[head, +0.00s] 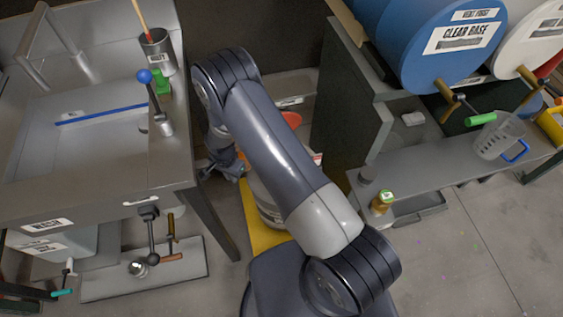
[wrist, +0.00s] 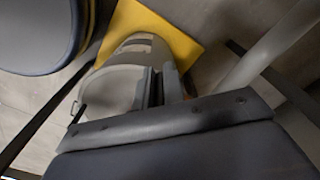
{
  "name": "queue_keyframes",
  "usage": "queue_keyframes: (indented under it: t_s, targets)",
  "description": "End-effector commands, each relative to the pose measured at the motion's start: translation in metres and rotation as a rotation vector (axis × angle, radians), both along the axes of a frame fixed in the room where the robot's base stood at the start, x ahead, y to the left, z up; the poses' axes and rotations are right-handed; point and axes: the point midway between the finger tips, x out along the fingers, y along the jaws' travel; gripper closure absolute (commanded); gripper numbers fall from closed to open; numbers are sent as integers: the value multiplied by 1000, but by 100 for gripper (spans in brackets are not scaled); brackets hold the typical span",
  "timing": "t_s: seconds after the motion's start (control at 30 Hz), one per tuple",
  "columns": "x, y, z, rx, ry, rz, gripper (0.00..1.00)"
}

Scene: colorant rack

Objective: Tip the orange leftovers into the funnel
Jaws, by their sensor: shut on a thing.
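An orange-red funnel (head: 292,118) shows in the head view behind my arm, mostly hidden. Below it a pale grey pail (head: 267,203) stands on a yellow mat (head: 262,238), partly covered by my arm. My gripper (head: 222,166) is low by the right side of the steel bench, left of the pail, with its fingertips hard to make out. In the wrist view a grey, rounded thing (wrist: 140,47) shows beyond the dark bolted edge of my gripper. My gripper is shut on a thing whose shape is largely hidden. No orange leftovers can be made out.
The steel bench (head: 95,188) fills the left, with a blue-knobbed lever (head: 155,100) and a metal cup (head: 157,52) on it. Floor at lower right is clear.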

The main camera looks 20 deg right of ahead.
Motion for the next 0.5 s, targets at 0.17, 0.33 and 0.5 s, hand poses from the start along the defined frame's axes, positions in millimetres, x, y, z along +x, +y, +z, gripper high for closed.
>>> queue_keyframes:
  t_s: [0.17, 0.33, 0.5]
  targets:
    - [0, 0, -34, 0, 0, 0, 100]
    - [0, 0, -48, 0, 0, 0, 100]
    - [0, 0, -53, 1, -1, 0, 100]
